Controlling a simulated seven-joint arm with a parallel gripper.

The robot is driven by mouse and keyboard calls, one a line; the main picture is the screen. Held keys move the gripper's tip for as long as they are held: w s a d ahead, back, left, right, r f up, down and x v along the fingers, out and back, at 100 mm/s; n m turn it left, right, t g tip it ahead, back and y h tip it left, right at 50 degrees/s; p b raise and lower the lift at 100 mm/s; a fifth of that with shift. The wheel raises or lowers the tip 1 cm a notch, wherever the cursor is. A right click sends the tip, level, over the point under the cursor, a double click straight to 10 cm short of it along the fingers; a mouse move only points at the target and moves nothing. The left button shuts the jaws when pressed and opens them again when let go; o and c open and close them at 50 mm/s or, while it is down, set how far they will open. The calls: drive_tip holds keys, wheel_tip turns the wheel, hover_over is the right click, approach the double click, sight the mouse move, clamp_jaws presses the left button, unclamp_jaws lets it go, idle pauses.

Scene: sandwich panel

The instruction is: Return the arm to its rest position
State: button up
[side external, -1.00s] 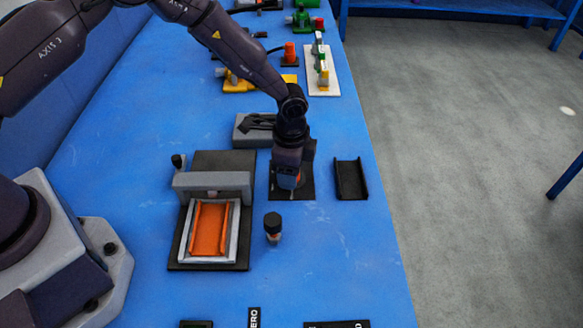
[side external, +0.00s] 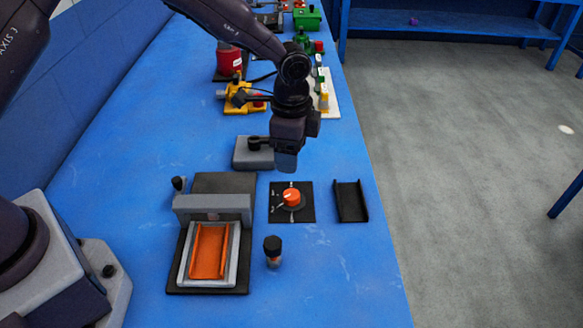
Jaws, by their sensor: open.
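My gripper (side external: 286,160) hangs in the air above the blue bench, pointing down. It is apart from everything, above and a little behind the orange knob. Its fingers are seen edge-on and nothing shows between them. The orange knob (side external: 291,197) sits on a black square plate (side external: 305,214) with white marks around it. The plate is now uncovered by the arm.
A grey press with an orange tray (side external: 209,251) stands at left front. A small dark-capped bottle (side external: 273,252) and a black channel (side external: 350,202) stand nearby. A grey block (side external: 250,155) is behind the gripper. Yellow clamp (side external: 243,98) and red canister (side external: 229,62) stand farther back.

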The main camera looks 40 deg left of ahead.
drive_tip(key=shift+r, duration=0.75)
drive_tip(key=s+a+r+n+t, duration=0.2)
drive_tip(key=s+a+r+n, duration=0.1)
drive_tip(key=s+r, duration=0.4)
drive_tip(key=s+a+r+n+t, duration=0.1)
drive_tip(key=s+a+r+n, duration=0.3)
drive_tip(key=s+r, duration=0.3)
drive_tip(key=s+a+r+n+t, duration=0.2)
drive_tip(key=s+a+r+n, duration=0.2)
drive_tip(key=s+r, duration=0.3)
drive_tip(key=s+n, duration=0.1)
drive_tip(key=s, duration=0.3)
drive_tip(key=shift+s+a+r+t, duration=0.15)
drive_tip(key=shift+s+r+t, duration=0.1)
drive_tip(key=shift+s+t, duration=0.05)
drive_tip(key=shift+c, duration=0.2)
